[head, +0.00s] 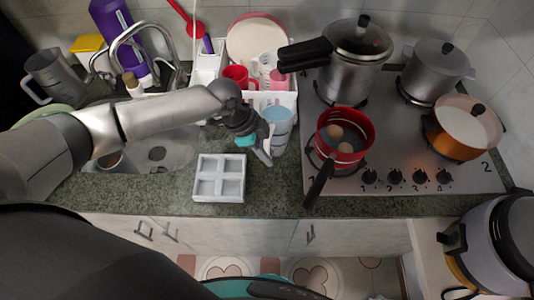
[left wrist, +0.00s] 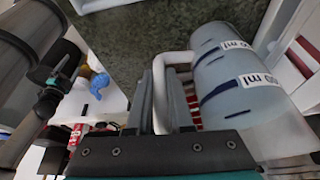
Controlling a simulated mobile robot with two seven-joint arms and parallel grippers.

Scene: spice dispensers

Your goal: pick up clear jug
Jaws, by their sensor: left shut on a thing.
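The clear jug (head: 279,117) is a pale, see-through measuring cup with dark marks. It is near the counter's middle, between the white rack and the stove. In the left wrist view, the jug (left wrist: 235,75) is at the upper right with its white-edged handle toward my fingers. My left gripper (head: 264,152) is at the jug's left front side. In the left wrist view, my left gripper (left wrist: 165,100) is shut on the jug's handle. I cannot tell whether the jug's base touches the counter. My right gripper is not in view.
A white rack (head: 292,98) with cups is behind the jug. The counter (head: 275,195) in front is clear.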

